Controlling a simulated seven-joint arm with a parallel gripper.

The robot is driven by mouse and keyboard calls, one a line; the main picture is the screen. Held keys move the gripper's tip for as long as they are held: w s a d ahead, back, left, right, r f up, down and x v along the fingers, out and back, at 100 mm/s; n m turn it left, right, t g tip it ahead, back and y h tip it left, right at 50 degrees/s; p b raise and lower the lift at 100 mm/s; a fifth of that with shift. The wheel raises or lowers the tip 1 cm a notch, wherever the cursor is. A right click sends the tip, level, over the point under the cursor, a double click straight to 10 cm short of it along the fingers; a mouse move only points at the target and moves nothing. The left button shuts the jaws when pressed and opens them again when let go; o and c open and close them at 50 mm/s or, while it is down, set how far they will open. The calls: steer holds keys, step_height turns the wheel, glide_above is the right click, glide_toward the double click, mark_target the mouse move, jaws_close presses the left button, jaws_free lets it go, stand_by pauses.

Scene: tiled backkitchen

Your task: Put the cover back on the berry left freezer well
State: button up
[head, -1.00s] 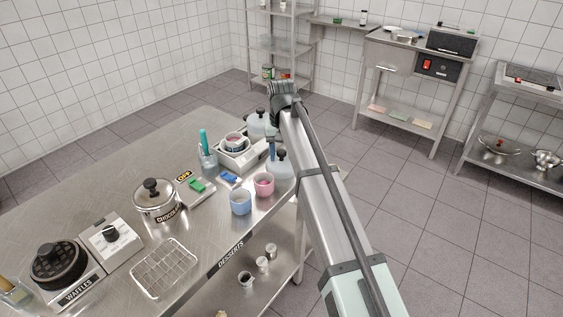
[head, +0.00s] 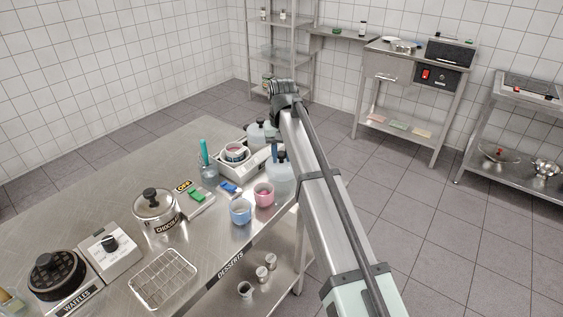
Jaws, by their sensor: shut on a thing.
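My gripper (head: 284,90) is at the far end of my raised arm, beyond the table's far right corner in the picture. I see it from behind. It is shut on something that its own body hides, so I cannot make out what. A pale unit (head: 262,156) on the table holds a round tub (head: 235,153) with reddish contents, uncovered on top. I cannot read a berry label. A pale translucent vessel with a dark knob (head: 257,131) stands behind this unit, and a similar one (head: 280,177) stands in front. I cannot tell whether either is a cover.
The steel table (head: 100,185) carries a lidded pot (head: 156,211), waffle iron (head: 55,280), wire rack (head: 163,278), blue cup (head: 241,211) and pink cup (head: 264,194). Shelving (head: 285,55) stands behind my gripper. Open floor (head: 430,235) lies right of the table.

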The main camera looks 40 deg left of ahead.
mark_target(280, 153)
step_height(280, 153, up, 6)
steer(key=shift+a+f, duration=0.1)
steer(key=shift+f, duration=0.1)
steer(key=shift+s+a+r, duration=0.1)
steer(key=shift+s+r, duration=0.05)
steer(key=shift+r, duration=0.2)
steer(key=s+a+r, duration=0.1)
steer(key=s+a, duration=0.1)
steer(key=a, duration=0.5)
steer(key=s+a+r, duration=0.2)
steer(key=a, duration=0.6)
steer(key=shift+s, duration=0.25)
steer(key=shift+f, duration=3.05)
steer(key=shift+f, duration=0.15)
